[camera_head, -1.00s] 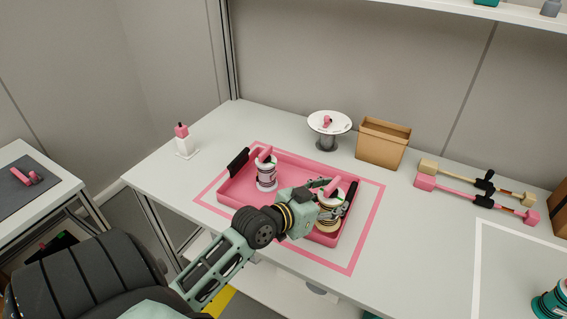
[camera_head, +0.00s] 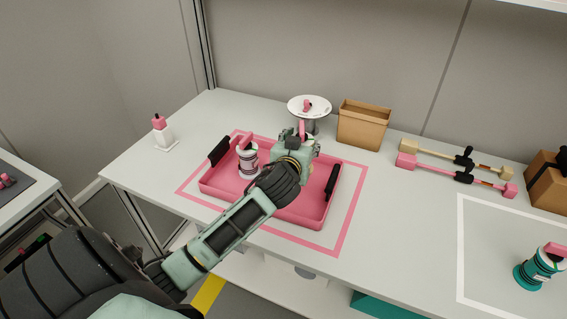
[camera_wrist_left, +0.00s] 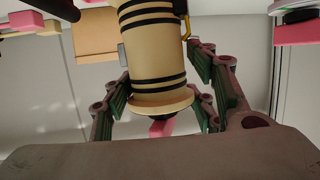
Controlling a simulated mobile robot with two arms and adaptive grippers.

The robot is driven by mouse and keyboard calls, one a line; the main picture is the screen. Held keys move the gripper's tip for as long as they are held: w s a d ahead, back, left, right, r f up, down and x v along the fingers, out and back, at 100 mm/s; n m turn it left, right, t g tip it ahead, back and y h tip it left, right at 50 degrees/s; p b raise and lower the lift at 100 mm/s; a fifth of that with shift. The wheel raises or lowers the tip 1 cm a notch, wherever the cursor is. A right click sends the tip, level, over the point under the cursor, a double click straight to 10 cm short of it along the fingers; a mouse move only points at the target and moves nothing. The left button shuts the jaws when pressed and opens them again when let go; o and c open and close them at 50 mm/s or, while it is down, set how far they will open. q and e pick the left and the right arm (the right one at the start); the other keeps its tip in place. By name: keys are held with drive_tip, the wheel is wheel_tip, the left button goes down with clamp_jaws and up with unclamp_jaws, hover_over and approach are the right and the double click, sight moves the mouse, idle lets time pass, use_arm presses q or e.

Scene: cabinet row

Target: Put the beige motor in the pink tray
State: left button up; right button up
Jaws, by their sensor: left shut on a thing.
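The beige motor (camera_wrist_left: 152,60) has black bands and stands between the fingers of my left gripper (camera_wrist_left: 165,95) in the left wrist view. My left gripper (camera_head: 301,140) is shut on it, over the back right part of the pink tray (camera_head: 225,188) in the head view. There the gripper hides most of the motor, so I cannot tell whether it touches the tray floor. The pink tray has black handles at its left and right ends. A white motor (camera_head: 247,163) with a pink top stands in its left part. My right gripper is not in view.
Behind the tray are a round white stand (camera_head: 309,104) and an open cardboard box (camera_head: 364,127). A small white-and-pink item (camera_head: 161,131) is at the left.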

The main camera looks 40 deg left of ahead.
use_arm(q)
wheel_tip(320, 180, down, 8)
drive_tip(key=shift+f, duration=0.25)
drive_tip(key=o, duration=1.8)
drive_tip(key=shift+s, duration=0.1)
drive_tip(key=b+v, duration=0.1)
drive_tip(key=v, duration=1.1)
drive_tip(key=shift+f, duration=0.15)
